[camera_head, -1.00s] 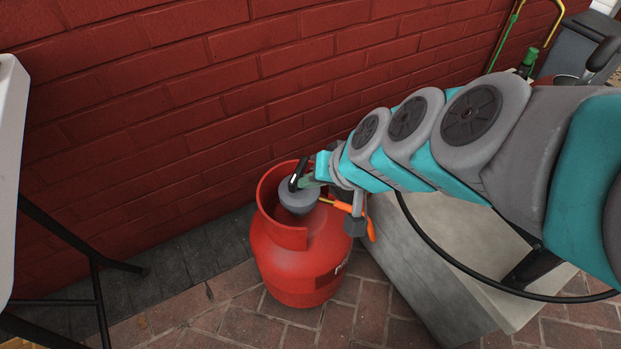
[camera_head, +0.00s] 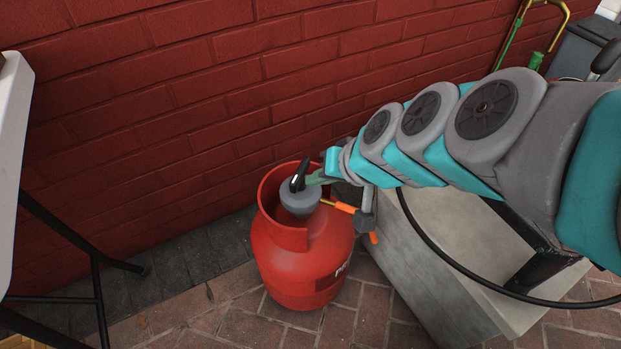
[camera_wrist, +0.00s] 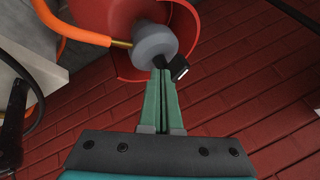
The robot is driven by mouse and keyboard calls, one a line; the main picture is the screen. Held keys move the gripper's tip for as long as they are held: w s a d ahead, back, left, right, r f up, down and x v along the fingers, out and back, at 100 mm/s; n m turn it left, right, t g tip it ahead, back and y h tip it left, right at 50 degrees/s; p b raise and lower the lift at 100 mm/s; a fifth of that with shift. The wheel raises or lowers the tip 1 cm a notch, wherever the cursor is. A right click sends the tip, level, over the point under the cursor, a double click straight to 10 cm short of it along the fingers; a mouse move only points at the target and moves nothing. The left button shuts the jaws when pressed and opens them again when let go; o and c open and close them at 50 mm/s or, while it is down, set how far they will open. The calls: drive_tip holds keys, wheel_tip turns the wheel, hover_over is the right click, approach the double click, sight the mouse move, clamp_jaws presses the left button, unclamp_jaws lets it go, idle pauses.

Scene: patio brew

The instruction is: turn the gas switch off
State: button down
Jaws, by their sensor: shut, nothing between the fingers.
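The red gas bottle (camera_head: 300,262) stands upright on the paving by the brick wall. On its top, inside the collar, sits the grey regulator (camera_head: 299,203) with a black gas switch (camera_head: 300,175). In the wrist view the switch (camera_wrist: 178,67) lies at the fingertips, beside the grey regulator (camera_wrist: 155,41). My gripper (camera_wrist: 163,72) is shut, with nothing between its green fingers. Its tips are at or touching the switch; exact contact is hard to tell. In the head view my gripper (camera_head: 314,180) reaches in from the right.
An orange hose (camera_head: 345,208) leaves the regulator to the right. A concrete block (camera_head: 430,265) stands right of the bottle, under my arm. The brick wall (camera_head: 150,100) is close behind. A table with black legs (camera_head: 62,232) stands at left.

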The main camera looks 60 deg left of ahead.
drive_tip(key=s+d+f+v, duration=0.1)
drive_tip(key=s+v, duration=0.1)
drive_tip(key=v, duration=0.9)
drive_tip(key=w+d+f+m+t+h+p, duration=0.1)
drive_tip(key=w+d+f+m+h+p, duration=0.3)
drive_tip(key=d, duration=0.7)
drive_tip(key=w+d+r+m+t, duration=0.15)
drive_tip(key=w+d, duration=0.35)
drive_tip(key=d, duration=0.7)
drive_tip(key=s+d+f+m+g+h+p, duration=0.1)
drive_tip(key=s+d+m, duration=0.2)
drive_tip(key=d, duration=0.6)
drive_tip(key=s+d+f+m+g+h+p, duration=0.1)
drive_tip(key=s+d+m+h, duration=0.1)
drive_tip(key=d, duration=0.8)
drive_tip(key=shift+s+f+m, duration=0.3)
drive_tip(key=shift+s+m, duration=0.25)
drive_tip(key=shift+s, duration=0.5)
